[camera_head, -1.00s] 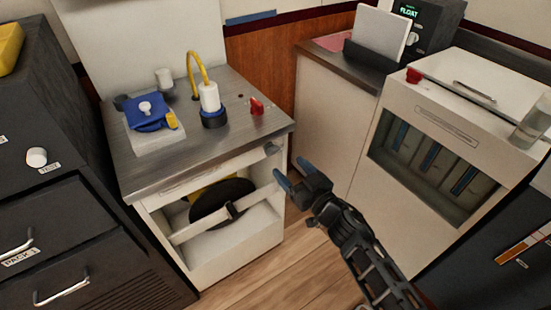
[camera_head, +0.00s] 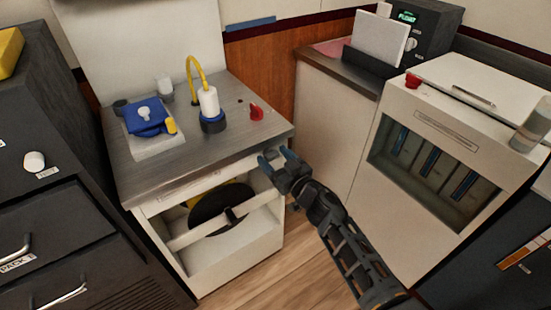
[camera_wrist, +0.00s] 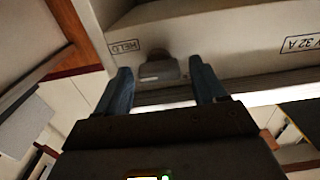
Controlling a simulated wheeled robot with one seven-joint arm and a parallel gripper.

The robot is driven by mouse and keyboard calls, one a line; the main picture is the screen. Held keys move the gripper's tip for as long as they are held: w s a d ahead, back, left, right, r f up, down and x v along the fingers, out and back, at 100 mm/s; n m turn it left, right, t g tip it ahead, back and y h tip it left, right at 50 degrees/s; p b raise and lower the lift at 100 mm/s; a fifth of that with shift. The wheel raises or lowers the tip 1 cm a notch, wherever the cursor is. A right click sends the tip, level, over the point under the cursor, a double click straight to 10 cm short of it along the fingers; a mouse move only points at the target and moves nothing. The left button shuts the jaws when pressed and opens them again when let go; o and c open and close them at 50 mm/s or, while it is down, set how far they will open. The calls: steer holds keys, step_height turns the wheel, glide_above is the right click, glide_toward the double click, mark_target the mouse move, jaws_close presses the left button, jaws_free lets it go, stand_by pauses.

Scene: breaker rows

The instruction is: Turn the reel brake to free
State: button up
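The reel brake looks to be the small grey knob (camera_wrist: 160,68) on the white cabinet front, seen in the wrist view beside a label reading HELD (camera_wrist: 125,48). My gripper (camera_head: 278,158) is open at the right end of the cabinet front, just below the counter edge. In the wrist view the knob lies between the two blue fingertips, with a gap to each; I cannot tell how near they are in depth. In the head view the gripper hides the knob. A dark reel (camera_head: 220,207) sits in the open bay below.
Dark drawers (camera_head: 60,235) stand left, a white cabinet (camera_head: 400,215) right. Wood floor (camera_head: 290,275) is free between.

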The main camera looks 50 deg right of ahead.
steer(key=c, duration=1)
steer(key=shift+n, duration=0.4)
steer(key=n, duration=0.3)
steer(key=shift+a+n, duration=0.1)
steer(key=shift+n, duration=0.3)
steer(key=n, duration=0.4)
steer(key=shift+a+f+n, duration=0.1)
steer(key=shift+n, duration=0.2)
steer(key=n+b, duration=0.1)
steer(key=n, duration=0.3)
steer(key=shift+f, duration=0.1)
steer(key=n+b, duration=0.1)
steer(key=n, duration=0.3)
steer(key=shift+n, duration=0.3)
